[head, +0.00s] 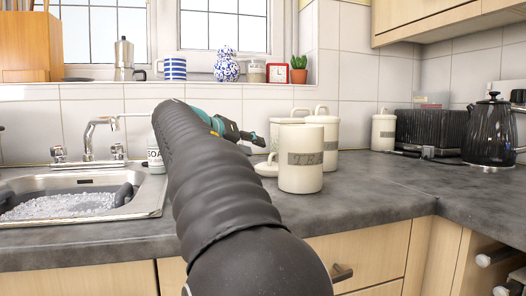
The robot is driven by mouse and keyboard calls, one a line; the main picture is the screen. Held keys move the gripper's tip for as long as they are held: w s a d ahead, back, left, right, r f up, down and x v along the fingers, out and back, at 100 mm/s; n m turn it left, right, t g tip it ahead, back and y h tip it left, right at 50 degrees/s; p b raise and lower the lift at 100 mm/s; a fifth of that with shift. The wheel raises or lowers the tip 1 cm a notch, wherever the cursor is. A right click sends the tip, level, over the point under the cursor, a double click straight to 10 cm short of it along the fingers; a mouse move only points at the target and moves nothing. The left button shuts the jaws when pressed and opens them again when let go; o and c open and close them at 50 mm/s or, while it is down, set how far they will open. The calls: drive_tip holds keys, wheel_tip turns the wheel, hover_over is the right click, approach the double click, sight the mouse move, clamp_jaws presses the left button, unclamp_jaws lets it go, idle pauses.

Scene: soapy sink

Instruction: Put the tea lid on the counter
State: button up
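The tea canister (301,172) is a cream cylinder with a grey label, upright on the dark counter (365,180). No lid shows on its top. A cream lid (266,169) with a small handle lies on the counter just left of the canister, partly hidden behind my arm; I take it for the tea lid. My gripper (257,138), teal and black, is above and behind the lid in the picture, left of the canister's top. It looks apart from the lid. My arm hides part of the gripper, so whether its fingers are open or shut is unclear.
Other lidded cream canisters (324,128) stand close behind the tea canister, and one more (383,131) stands farther right. A black toaster (432,132) and kettle (489,131) are at the right. A sink (150,196) with suds is at the left. The counter right of the canister is clear.

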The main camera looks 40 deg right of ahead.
drive_tip(key=shift+v, duration=1.9)
